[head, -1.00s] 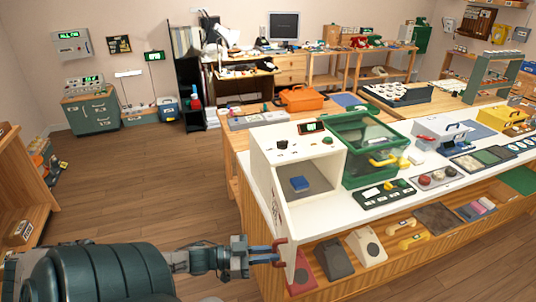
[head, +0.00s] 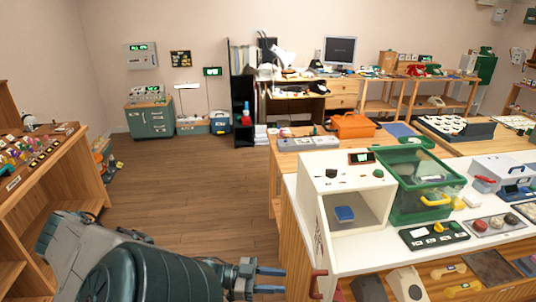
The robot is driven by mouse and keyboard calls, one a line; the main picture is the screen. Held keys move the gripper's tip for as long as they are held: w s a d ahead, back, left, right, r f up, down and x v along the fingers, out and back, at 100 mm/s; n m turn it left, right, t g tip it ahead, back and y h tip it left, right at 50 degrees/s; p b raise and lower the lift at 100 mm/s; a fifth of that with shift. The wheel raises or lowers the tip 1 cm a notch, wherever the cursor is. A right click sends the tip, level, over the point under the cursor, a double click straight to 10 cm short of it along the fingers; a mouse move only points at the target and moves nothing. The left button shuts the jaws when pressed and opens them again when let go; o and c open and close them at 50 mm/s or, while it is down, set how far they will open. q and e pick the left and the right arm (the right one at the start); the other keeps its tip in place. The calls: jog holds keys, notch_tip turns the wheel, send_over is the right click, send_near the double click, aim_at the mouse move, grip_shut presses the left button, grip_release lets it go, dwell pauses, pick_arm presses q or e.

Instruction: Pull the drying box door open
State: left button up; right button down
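The drying box (head: 380,179) is a white cabinet on the near end of the white counter. Its front is open, and a blue block (head: 344,213) shows inside. The box's white door (head: 319,236) stands swung out toward me on the left side, seen nearly edge-on. Its red handle (head: 318,284) is near the bottom of the frame. My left gripper (head: 270,280) has two blue fingers parted with nothing between them. It is to the left of the red handle, with a clear gap. My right gripper is not in view.
A green clear-sided bin (head: 420,190) stands right of the box. A black button panel (head: 433,236) lies in front of it. Telephones sit on the lower shelf. A wooden shelf (head: 62,165) stands at left, with open wooden floor (head: 200,185) between it and the counter.

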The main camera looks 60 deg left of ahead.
pick_arm(q)
jog(key=shift+v, duration=1.2)
